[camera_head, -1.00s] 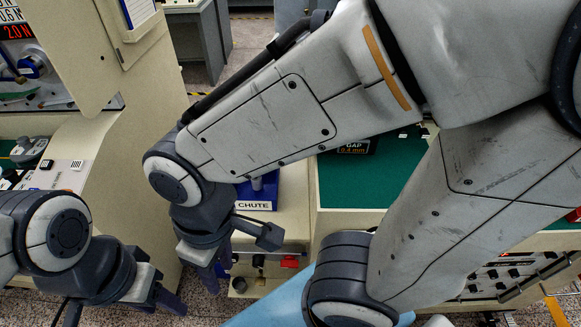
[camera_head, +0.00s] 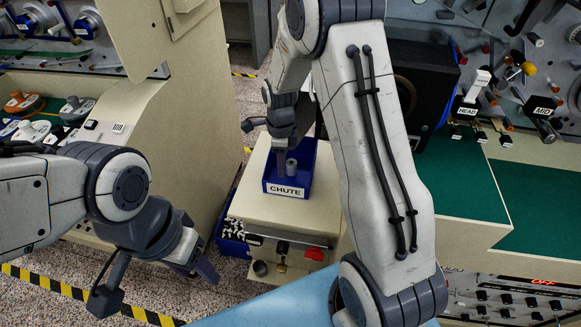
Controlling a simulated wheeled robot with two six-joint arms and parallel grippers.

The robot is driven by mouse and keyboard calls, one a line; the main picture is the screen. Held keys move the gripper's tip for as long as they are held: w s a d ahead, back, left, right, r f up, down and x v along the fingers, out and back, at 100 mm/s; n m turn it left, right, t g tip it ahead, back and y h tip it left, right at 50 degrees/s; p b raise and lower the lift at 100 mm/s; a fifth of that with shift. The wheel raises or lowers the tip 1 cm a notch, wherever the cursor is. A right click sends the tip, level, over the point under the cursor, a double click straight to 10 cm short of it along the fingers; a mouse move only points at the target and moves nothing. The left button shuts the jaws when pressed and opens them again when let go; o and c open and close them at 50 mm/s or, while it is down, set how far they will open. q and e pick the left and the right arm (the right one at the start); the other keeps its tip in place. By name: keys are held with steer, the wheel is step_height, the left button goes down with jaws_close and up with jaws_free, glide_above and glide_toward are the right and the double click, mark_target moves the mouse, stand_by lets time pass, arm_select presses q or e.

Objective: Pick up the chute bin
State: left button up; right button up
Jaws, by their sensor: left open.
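The chute bin (camera_head: 286,191) is a blue open-topped bin with a white CHUTE label on its front. It sits on the cream top of a low cabinet, in the middle of the head view. A grey cylindrical piece (camera_head: 292,168) shows inside it. My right gripper (camera_head: 282,150) points down at the bin, with its fingers over or inside the back part; the fingers overlap in view, so their opening is unclear. My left gripper (camera_head: 196,268) is open and empty at lower left, in front and to the left of the bin, apart from it.
The low cabinet (camera_head: 240,200) has a red knob part (camera_head: 315,254) on its front. Another blue container (camera_head: 232,238) is low at its left side. A cream machine with spools (camera_head: 25,103) stands at left, and a green-topped bench (camera_head: 460,185) at right. Striped tape marks the floor.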

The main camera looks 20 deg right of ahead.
mark_target(285, 185)
steer(key=shift+m, duration=0.6)
steer(key=f, duration=0.2)
steer(key=f+p, duration=0.1)
steer(key=f, duration=0.2)
steer(key=d+f, duration=0.1)
steer(key=f, duration=0.1)
steer(key=shift+w+d+f+p, duration=0.1)
steer(key=shift+w+f+p, duration=0.15)
steer(key=shift+p, duration=0.15)
step_height(285, 185, down, 4)
steer(key=shift+w+f+p, duration=0.1)
steer(key=shift+w+p, duration=0.05)
steer(key=shift+p, duration=0.45)
steer(key=shift+c, duration=0.3)
jaws_close()
